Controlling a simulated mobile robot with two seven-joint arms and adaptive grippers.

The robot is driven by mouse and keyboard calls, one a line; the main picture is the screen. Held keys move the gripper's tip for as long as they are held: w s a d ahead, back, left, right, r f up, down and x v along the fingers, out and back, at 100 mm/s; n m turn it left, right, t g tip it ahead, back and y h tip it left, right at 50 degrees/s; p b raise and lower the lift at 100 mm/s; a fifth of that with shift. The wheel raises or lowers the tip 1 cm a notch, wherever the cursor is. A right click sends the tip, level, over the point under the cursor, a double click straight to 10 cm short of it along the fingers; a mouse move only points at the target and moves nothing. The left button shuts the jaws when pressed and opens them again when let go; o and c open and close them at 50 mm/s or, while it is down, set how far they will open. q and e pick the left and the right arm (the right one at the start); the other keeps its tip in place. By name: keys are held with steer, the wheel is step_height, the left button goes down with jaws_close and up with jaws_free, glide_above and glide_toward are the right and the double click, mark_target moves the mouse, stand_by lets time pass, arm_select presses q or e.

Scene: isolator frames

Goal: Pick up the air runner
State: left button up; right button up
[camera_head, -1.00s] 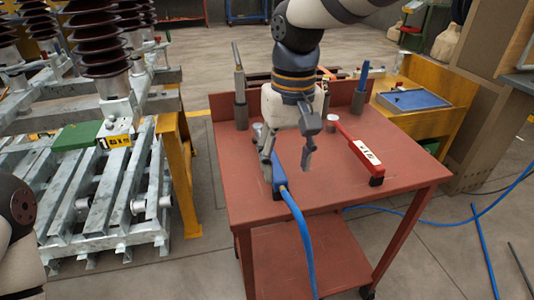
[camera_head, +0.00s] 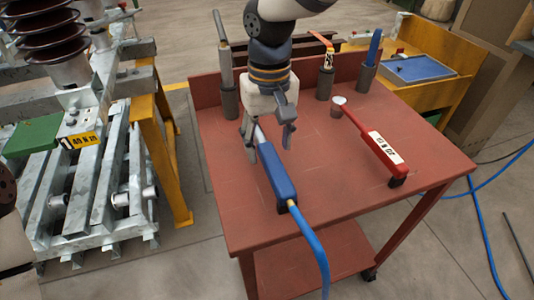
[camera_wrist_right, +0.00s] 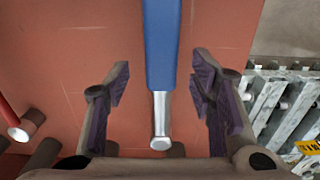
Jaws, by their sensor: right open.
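The air runner (camera_head: 277,172) is a blue tool with a silver head, lying on the red table with a blue hose from its near end. In the right wrist view its blue body (camera_wrist_right: 161,40) and silver head (camera_wrist_right: 160,118) show between the fingers. My right gripper (camera_head: 269,143) is open above the tool's far end, pointing down. In the wrist view the open right gripper (camera_wrist_right: 161,88) has one finger on each side of it, with gaps; neither visibly touches it. My left gripper is out of view.
A red tool with a white label (camera_head: 384,148) lies to the right on the red table (camera_head: 335,195). Upright tools stand in holders (camera_head: 230,103) along the back. A metal rack (camera_head: 85,190) stands left; a yellow bench with a blue tray (camera_head: 418,68) is behind right.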

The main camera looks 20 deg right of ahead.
mark_target(267, 149)
step_height(267, 149, down, 4)
steer(key=shift+w+r, duration=0.1)
steer(key=shift+a+r, duration=0.1)
jaws_close()
